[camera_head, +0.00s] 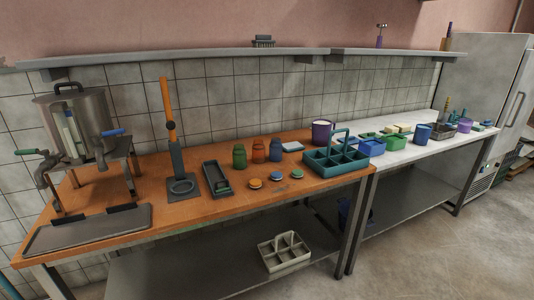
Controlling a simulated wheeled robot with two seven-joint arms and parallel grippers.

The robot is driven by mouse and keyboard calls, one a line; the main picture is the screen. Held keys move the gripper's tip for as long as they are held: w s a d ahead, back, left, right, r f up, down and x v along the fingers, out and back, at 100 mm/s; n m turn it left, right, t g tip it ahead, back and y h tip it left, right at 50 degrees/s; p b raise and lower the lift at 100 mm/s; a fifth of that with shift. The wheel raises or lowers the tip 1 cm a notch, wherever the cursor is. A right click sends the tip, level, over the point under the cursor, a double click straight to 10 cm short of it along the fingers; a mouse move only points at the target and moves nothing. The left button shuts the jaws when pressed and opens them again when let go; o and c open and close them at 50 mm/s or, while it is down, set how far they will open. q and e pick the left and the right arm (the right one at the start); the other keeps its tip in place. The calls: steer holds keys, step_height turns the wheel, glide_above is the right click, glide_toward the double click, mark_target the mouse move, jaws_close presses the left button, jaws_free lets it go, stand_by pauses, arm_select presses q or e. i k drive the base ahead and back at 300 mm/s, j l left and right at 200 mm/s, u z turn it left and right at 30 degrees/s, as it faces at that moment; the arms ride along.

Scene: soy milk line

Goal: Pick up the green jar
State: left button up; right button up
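The green jar (239,156) stands upright on the orange table top (205,208), at the left end of a short row of jars. An orange jar (258,151) stands just to its right, and a blue jar (275,150) stands beyond that. Neither of my grippers shows in the head view.
A dark tray (216,179) lies left of the green jar, beside a capper stand (168,125) with an orange handle. Coloured lids (276,179) lie in front of the jars. A teal divided carrier (336,163) stands to the right. A steel pot (76,124) stands at far left.

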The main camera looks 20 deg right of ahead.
mark_target(239, 152)
steer(key=i+l, duration=1.5)
steer(key=i, duration=0.1)
